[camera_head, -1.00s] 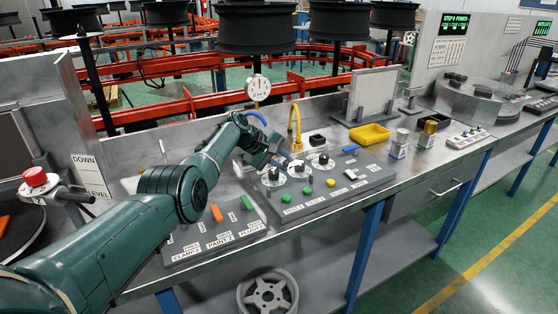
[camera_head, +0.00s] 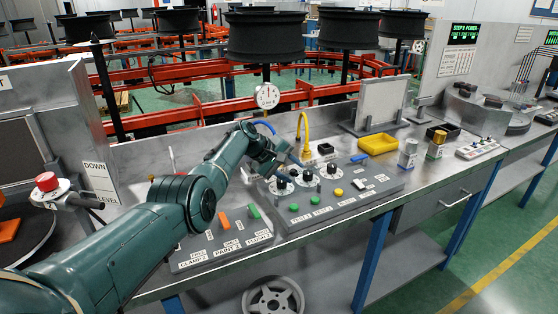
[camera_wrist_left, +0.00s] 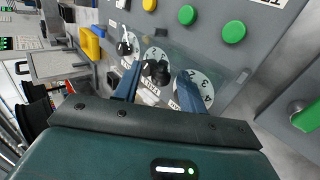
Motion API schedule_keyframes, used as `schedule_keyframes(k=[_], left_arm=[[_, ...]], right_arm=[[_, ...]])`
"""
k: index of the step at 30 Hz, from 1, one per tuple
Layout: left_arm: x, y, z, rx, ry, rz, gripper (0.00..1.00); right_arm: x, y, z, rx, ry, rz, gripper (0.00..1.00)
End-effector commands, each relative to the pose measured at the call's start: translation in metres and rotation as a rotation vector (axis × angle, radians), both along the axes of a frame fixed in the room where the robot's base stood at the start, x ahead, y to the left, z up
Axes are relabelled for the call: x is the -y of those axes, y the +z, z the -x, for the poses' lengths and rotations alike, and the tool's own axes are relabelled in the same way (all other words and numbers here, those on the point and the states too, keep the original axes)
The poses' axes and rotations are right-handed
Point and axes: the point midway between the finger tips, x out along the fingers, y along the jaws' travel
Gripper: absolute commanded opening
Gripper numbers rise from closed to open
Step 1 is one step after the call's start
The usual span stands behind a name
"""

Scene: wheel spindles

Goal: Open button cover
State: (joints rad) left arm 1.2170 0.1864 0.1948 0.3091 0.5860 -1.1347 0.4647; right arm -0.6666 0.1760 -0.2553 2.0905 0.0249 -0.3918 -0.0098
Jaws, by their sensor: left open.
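The grey control panel (camera_head: 340,205) on the bench has several round dials with black knobs, plus green and yellow buttons. My left gripper (camera_head: 288,168) is above the dial row, its blue fingers apart and empty. In the left wrist view the fingers (camera_wrist_left: 160,78) point at the panel, with a black dial knob (camera_wrist_left: 158,71) visible between them. A faint see-through sheet (camera_wrist_left: 205,72), perhaps the button cover, seems to lie over the dials; its edges are hard to make out. I cannot tell whether the fingers touch it. My right gripper is not in view.
A lower panel with orange (camera_head: 224,224) and green (camera_head: 254,212) switches lies to the left. A yellow tray (camera_head: 378,144), a can (camera_head: 408,153) and a yellow hook-shaped pipe (camera_head: 303,132) stand behind or right of the panel. A red button (camera_head: 47,181) is at far left.

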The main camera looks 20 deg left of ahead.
Motion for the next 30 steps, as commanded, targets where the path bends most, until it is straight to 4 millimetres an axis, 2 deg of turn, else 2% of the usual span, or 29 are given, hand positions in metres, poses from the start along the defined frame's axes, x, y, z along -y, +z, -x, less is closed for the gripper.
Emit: schedule_keyframes(k=[1, 7, 9, 14, 24, 30], left_arm=[[-0.002, 0.006, 0.002, 0.0, 0.001, 0.0, 0.41], [-0.012, 0.025, 0.014, 0.0, 0.003, -0.002, 0.41], [-0.018, 0.028, 0.018, 0.003, 0.002, -0.002, 0.41], [-0.029, 0.043, 0.03, 0.004, 0.003, -0.002, 0.41], [-0.055, 0.081, 0.059, 0.003, 0.002, 0.0, 0.41], [-0.061, 0.091, 0.067, 0.0, 0.001, -0.001, 0.41]], right_arm=[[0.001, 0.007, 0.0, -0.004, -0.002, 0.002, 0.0], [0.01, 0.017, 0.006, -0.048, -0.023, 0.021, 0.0], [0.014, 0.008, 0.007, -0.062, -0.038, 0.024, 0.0], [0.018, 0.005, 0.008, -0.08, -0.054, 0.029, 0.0], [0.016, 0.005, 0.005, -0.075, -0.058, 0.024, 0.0], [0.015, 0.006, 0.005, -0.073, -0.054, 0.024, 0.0]])
